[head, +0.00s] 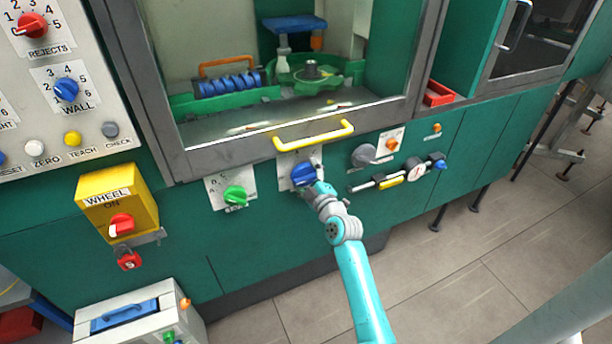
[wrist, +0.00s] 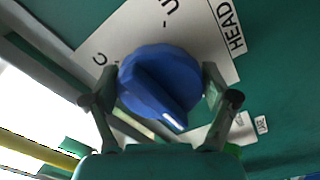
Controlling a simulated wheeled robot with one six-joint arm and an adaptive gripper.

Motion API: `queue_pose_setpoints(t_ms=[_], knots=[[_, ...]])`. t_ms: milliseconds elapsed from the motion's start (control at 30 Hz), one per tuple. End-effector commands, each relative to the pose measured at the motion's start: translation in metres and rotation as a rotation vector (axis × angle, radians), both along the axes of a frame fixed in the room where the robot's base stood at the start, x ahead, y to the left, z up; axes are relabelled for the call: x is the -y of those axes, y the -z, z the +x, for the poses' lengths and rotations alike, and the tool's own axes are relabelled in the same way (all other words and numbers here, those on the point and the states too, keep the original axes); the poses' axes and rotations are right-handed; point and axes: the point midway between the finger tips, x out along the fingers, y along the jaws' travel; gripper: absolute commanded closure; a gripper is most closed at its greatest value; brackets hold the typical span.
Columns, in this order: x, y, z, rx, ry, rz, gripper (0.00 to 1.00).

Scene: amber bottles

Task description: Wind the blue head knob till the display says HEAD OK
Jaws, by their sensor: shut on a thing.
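The blue head knob (head: 303,174) sits on a white plate on the green machine front, below the yellow handle. In the wrist view the knob (wrist: 160,86) fills the middle, and the plate reads HEAD (wrist: 229,27). My gripper (head: 316,184) is at the knob, with one finger on each side of it. In the wrist view my gripper (wrist: 160,95) is shut on the knob's sides. The knob's white pointer mark faces the lower right there. No display reading HEAD OK is visible in either view.
A green knob (head: 235,195) is left of the head knob. A grey round knob (head: 363,155) and a gauge (head: 412,166) are to the right. The yellow door handle (head: 314,134) sticks out just above. A yellow WHEEL switch box (head: 118,205) is further left.

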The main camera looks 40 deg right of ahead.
Motion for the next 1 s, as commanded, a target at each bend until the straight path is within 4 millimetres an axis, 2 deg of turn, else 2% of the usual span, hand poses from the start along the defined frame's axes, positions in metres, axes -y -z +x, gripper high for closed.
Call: queue_pose_setpoints(t_ms=[533, 567, 600, 633, 1000], knots=[[0.0001, 0.0022, -0.0005, -0.012, -0.001, -0.025, 0.49], [0.0001, 0.0022, -0.0005, -0.012, -0.001, -0.025, 0.12], [0.0001, 0.0022, -0.0004, -0.012, -0.001, -0.025, 0.02], [0.0001, 0.0021, -0.0004, -0.012, -0.001, -0.025, 0.00], [-0.0003, 0.0007, -0.0019, -0.009, 0.000, -0.025, 0.00]])
